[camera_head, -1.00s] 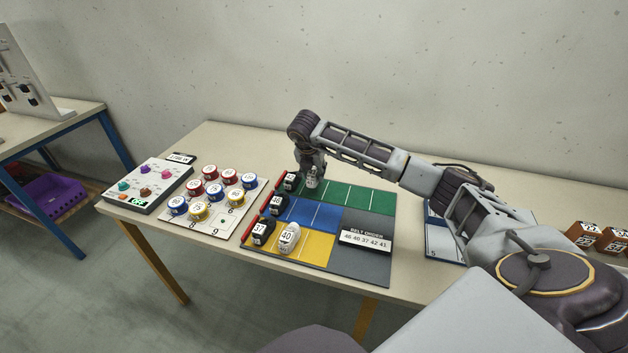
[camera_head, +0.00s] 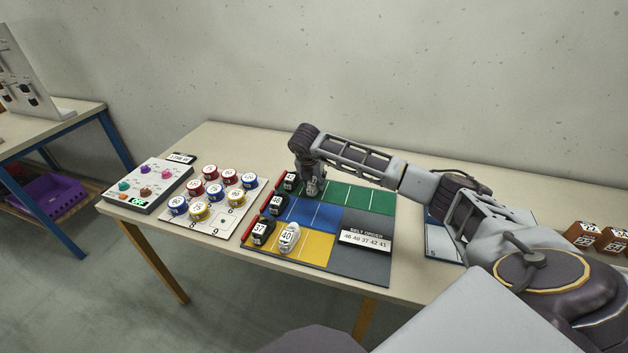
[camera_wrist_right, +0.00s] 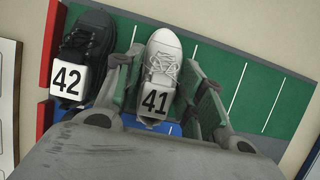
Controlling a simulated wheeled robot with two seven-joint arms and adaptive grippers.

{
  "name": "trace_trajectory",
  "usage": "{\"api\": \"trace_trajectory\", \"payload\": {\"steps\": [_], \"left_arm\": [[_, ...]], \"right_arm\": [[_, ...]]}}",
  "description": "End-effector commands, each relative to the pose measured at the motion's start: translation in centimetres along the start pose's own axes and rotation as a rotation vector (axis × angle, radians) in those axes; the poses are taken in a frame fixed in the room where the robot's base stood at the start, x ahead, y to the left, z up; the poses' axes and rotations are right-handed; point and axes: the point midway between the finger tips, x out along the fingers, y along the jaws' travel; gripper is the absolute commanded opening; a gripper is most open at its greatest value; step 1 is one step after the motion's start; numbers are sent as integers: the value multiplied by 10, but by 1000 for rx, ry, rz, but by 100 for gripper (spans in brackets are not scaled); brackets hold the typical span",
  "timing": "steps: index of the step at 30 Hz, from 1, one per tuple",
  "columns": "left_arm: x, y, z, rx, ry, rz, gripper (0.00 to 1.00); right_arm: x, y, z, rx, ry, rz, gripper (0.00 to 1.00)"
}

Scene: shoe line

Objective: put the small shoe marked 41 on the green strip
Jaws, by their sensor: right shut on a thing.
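The small white shoe marked 41 (camera_wrist_right: 162,62) sits between the fingers of my right gripper (camera_wrist_right: 163,88) in the right wrist view, over the green strip (camera_wrist_right: 235,72). In the head view my right gripper (camera_head: 312,188) points down at the left part of the green strip (camera_head: 350,196). It is shut on the shoe, which it mostly hides there. A black shoe marked 42 (camera_wrist_right: 88,48) stands just left of it, at the red end bar. Whether the white shoe touches the strip is hard to tell. My left gripper is not in view.
A blue strip (camera_head: 325,216) holds a black shoe marked 46 (camera_head: 276,205). A yellow strip (camera_head: 315,248) holds a black shoe marked 37 (camera_head: 262,232) and a white shoe marked 40 (camera_head: 289,238). A belt order sign (camera_head: 365,241) lies on the grey part. Numbered cans (camera_head: 210,190) stand left.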

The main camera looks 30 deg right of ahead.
Motion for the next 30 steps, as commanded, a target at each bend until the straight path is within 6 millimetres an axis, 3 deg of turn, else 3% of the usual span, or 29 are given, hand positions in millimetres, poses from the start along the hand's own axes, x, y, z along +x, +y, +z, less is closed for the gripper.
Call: {"api": "trace_trajectory", "payload": {"steps": [7,8,12,19,30], "left_arm": [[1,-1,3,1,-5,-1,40],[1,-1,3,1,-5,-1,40],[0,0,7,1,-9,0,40],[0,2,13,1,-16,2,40],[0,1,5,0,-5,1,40]], "right_arm": [[1,0,0,0,0,0,15],[1,0,0,0,0,0,42],[1,0,0,0,0,0,60],[1,0,0,0,0,0,61],[-9,0,1,0,-1,1,61]]}}
